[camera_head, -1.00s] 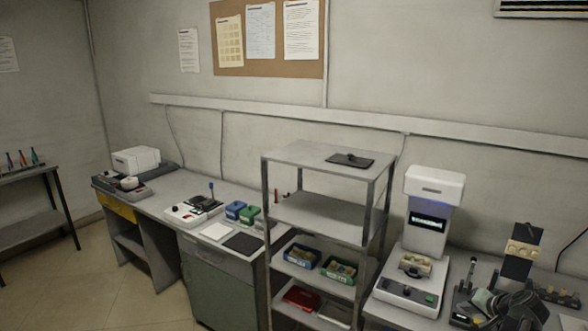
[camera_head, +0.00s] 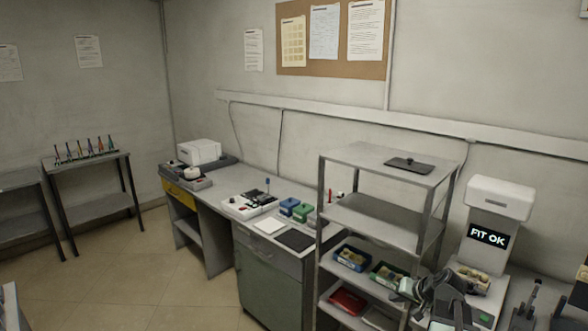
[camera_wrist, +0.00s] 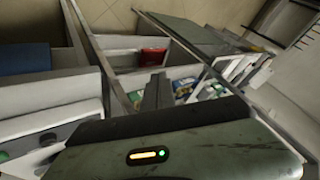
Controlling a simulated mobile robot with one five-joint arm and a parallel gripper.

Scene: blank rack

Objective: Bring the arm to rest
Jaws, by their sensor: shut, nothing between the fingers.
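My gripper (camera_wrist: 157,92) shows in the wrist view as dark fingers close together beyond the grey-green wrist housing, which carries an orange and a green light. It is shut and holds nothing. In the head view my dark arm (camera_head: 445,300) is folded at the lower right, in front of the shelf rack and the white machine. The gripper's tips are hard to make out there.
The metal shelf rack (camera_head: 345,210) bears a black tray (camera_head: 409,165) on top, and blue (camera_head: 352,257) and green (camera_head: 388,275) bins lower down. A white machine (camera_head: 497,200) reads "FIT OK". A long workbench (camera_head: 225,180) runs left. The floor (camera_head: 150,275) is clear at left.

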